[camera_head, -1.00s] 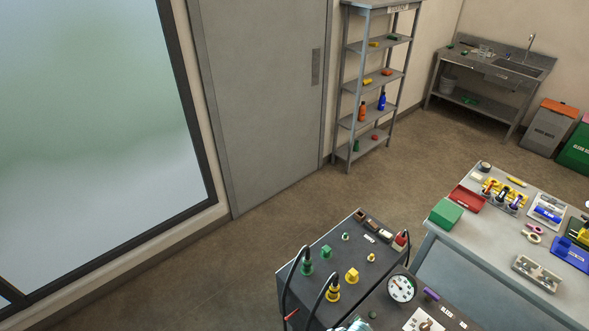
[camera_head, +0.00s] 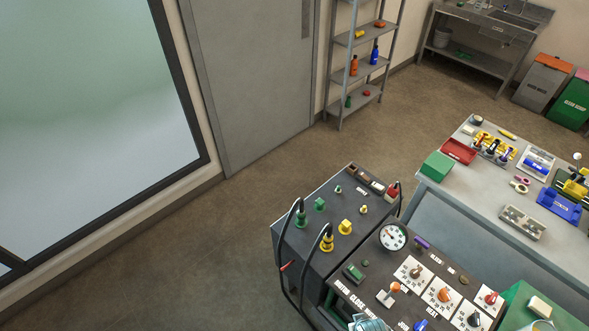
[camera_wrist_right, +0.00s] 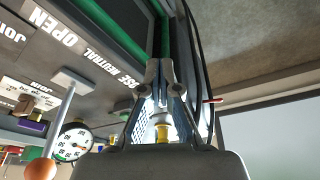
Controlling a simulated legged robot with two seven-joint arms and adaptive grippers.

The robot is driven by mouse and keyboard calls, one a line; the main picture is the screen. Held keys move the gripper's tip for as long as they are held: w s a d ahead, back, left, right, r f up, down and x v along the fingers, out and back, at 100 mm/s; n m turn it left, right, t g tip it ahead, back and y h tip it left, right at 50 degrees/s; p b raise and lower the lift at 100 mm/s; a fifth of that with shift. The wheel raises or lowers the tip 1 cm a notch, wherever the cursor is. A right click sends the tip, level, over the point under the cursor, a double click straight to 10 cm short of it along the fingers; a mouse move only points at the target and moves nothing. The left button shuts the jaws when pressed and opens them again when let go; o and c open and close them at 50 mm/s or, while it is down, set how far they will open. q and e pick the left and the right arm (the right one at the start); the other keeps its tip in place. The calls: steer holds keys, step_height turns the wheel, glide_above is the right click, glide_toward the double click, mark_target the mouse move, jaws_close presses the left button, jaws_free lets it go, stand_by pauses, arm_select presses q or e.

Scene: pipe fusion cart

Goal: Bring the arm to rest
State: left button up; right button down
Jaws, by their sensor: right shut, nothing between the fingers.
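My right gripper (camera_wrist_right: 160,72) shows in the right wrist view with its fingers together and nothing between them. It is beside the dark cart panel (camera_wrist_right: 95,45), whose lettering includes OPEN and NEUTRAL. I cannot tell whether it touches the panel. In the head view a pale, finger-like piece (camera_head: 368,323) shows at the bottom edge, by the front of the cart's control panel (camera_head: 375,260); most of it is cut off. My left gripper is in neither view.
An orange-knobbed lever (camera_wrist_right: 40,168) and a gauge (camera_wrist_right: 74,141) are left of the right gripper. Black hoses (camera_head: 283,240) loop at the cart's left. A grey workbench (camera_head: 440,205) with trays stands right of the cart. The floor (camera_head: 190,270) to the left is clear.

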steer(key=s+f+g+b, duration=0.1)
steer(key=s+f+b, duration=0.15)
steer(key=f, duration=1.05)
steer(key=s+f+b, duration=0.2)
steer(key=s+f, duration=0.1)
steer(key=f, duration=1)
steer(key=s+d+f+g+b, duration=0.1)
steer(key=s+d+f+b, duration=0.2)
steer(key=s+f, duration=1.1)
steer(key=shift+s+f, duration=0.35)
steer(key=shift+s, duration=0.45)
